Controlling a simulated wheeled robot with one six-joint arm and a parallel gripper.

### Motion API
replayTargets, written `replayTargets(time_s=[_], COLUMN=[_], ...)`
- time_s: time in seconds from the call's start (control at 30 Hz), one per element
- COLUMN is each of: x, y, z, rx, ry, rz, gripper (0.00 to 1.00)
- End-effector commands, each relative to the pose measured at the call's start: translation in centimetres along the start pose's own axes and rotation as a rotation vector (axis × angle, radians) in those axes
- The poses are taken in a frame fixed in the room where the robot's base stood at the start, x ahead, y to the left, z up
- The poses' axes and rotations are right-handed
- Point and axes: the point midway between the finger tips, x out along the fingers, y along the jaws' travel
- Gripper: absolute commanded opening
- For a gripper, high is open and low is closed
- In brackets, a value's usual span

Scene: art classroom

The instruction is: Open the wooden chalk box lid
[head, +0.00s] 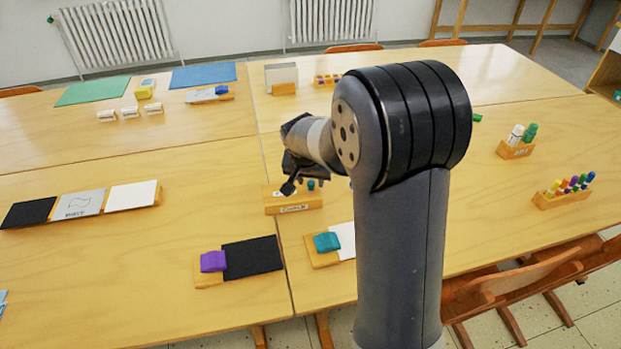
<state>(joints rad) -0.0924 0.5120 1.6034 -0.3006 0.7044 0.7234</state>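A small wooden box (293,208) with a white label on its front stands near the middle of the tables, close to the seam; the label is too small to read surely, but this looks like the chalk box. A small teal piece (311,185) shows at its top right. My gripper (290,185) is at the box's upper left, in front of or above it, and hides part of its top. I cannot tell whether it touches the box, how the lid lies, or whether the fingers are apart. My arm covers what is right of the box.
A purple eraser (213,261) and a teal eraser (327,242) lie on wooden trays nearer the front edge. A bottle holder (516,150) and a marker rack (564,193) stand at right. Wooden chairs (525,275) line the right front. Bare tabletop (200,170) lies left of the box.

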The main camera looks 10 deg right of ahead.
Motion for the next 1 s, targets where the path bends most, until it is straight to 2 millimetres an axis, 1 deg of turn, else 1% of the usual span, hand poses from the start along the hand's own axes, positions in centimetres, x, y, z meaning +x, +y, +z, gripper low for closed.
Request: replayTargets(time_s=[0.03, 0.07, 0.43, 0.8, 0.87, 0.97, 1.0], x=[0.0, 0.0, 0.0, 0.0, 0.0, -0.1, -0.2], y=[0.0, 0.0, 0.0, -0.1, -0.6, -2.2, -3.0], z=[0.0, 0.0, 0.0, 0.1, 0.2, 0.8, 1.1], rx=[0.000, 0.000, -0.001, -0.001, -0.003, -0.007, -0.008], ry=[0.000, 0.000, 0.000, 0.000, 0.000, 0.000, 0.001], rz=[0.000, 0.000, 0.000, 0.000, -0.001, -0.003, -0.003], gripper=[0.33, 0.31, 0.01, 0.00, 0.00, 0.00, 0.00])
